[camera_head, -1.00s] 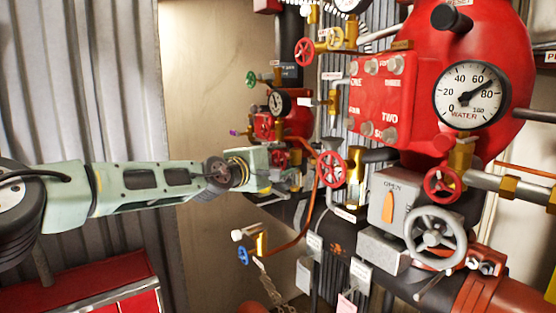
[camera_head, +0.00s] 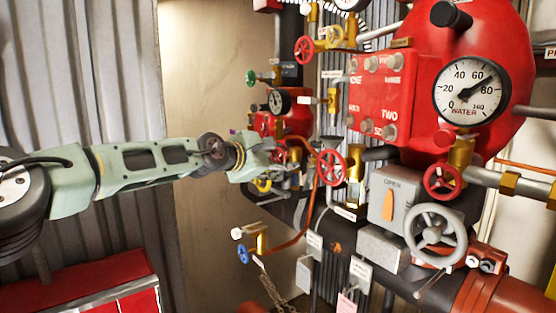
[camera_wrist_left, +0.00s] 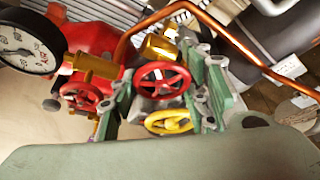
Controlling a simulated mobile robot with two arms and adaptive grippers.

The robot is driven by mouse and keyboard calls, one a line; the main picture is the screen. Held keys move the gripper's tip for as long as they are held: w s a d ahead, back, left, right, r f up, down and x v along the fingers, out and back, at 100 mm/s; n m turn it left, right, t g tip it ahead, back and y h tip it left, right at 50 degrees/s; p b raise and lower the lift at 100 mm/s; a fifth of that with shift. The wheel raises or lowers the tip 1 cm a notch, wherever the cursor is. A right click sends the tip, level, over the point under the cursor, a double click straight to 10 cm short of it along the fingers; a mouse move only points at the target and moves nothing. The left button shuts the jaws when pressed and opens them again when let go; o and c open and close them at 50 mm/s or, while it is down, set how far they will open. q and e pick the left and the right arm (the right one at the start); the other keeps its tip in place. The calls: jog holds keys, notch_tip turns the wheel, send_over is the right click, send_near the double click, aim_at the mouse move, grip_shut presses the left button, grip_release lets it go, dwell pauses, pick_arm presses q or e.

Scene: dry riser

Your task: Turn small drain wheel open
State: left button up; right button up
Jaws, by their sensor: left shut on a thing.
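A small red handwheel (camera_wrist_left: 162,82) shows in the left wrist view between the two green fingers of my left gripper (camera_wrist_left: 166,92). The gripper is shut on this wheel. A yellow wheel (camera_wrist_left: 168,122) sits close by, nearer the wrist camera. In the head view my left gripper (camera_head: 280,152) reaches in from the left to the lower valve cluster, and its fingers hide most of the held wheel. The yellow wheel shows just below the gripper (camera_head: 262,185). I cannot read a label for the drain wheel. My right gripper is not in view.
A copper pipe (camera_head: 311,210) curves down just right of the gripper. Another red wheel (camera_head: 331,167), a grey handwheel (camera_head: 436,235) and a blue-wheeled valve (camera_head: 244,254) are nearby. A red cabinet (camera_head: 110,290) stands at lower left. The space before the beige wall is free.

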pick_arm(q)
jog(key=shift+w+a+r+n, duration=0.15)
jog(key=shift+r+n, duration=0.25)
jog(key=shift+n, duration=0.3)
jog(key=shift+r, duration=0.1)
jog(key=o, duration=0.8)
jog(key=shift+o, duration=1.4)
jog(key=shift+g, duration=0.3)
jog(key=shift+f, duration=0.25)
jog(key=v, duration=0.7)
jog(key=shift+a+f, duration=0.1)
